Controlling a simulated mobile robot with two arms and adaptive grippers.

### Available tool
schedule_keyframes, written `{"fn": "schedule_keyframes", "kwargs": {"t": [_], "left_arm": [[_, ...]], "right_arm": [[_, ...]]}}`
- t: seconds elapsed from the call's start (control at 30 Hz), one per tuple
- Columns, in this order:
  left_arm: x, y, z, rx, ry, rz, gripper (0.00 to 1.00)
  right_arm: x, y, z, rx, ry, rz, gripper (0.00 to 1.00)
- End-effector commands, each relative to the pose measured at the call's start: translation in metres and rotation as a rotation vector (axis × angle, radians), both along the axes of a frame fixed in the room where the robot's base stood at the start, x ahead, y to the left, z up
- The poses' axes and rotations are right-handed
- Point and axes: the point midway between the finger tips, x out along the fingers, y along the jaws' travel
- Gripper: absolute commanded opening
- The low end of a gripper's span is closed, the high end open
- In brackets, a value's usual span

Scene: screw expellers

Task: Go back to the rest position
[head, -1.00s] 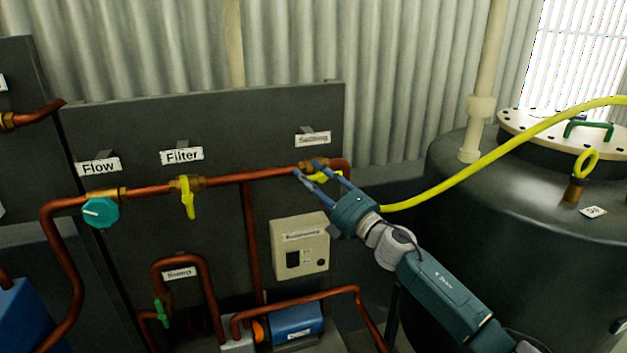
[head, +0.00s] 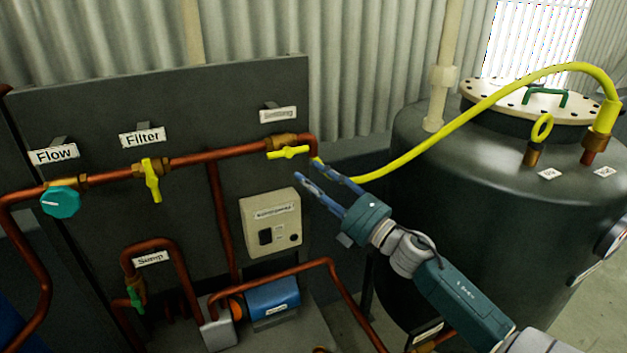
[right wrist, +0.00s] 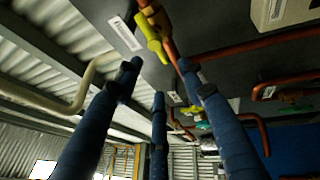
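My right gripper (head: 306,170) is in the head view, below and right of the yellow handle (head: 288,152) of the rightmost valve on the copper pipe. Its blue fingers are spread, with nothing between them. The handle lies roughly along the pipe, and the fingers look apart from it. In the right wrist view the spread fingers (right wrist: 158,80) point towards the panel, and the yellow valve handle (right wrist: 152,35) shows beyond them, clear of the tips. My left gripper is in neither view.
A dark panel (head: 90,110) carries the Filter valve (head: 152,180), the teal Flow knob (head: 60,202) and a beige switch box (head: 270,222). A yellow hose (head: 440,150) runs past my right gripper to a dark tank (head: 450,230). Copper pipes (head: 310,266) stand out below.

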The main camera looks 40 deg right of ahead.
Motion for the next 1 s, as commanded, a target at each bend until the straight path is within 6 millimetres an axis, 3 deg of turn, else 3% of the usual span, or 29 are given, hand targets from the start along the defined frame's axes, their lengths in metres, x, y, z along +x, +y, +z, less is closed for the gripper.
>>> {"fn": "schedule_keyframes", "kwargs": {"t": [0.47, 0.57, 0.67, 0.77, 1.0], "left_arm": [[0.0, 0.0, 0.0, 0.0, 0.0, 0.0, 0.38], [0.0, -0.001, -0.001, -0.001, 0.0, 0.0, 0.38], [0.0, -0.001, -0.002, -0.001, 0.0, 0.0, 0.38], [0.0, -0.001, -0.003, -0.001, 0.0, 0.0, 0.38], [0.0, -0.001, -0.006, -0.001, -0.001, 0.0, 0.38]], "right_arm": [[0.001, 0.0, 0.0, 0.001, 0.001, -0.001, 0.4], [0.002, -0.006, -0.015, 0.029, 0.023, -0.014, 0.4], [0.005, -0.02, -0.055, 0.109, 0.085, -0.049, 0.4], [0.005, -0.038, -0.121, 0.235, 0.186, -0.108, 0.4], [-0.028, -0.057, -0.302, 0.54, 0.451, -0.274, 0.4]]}}
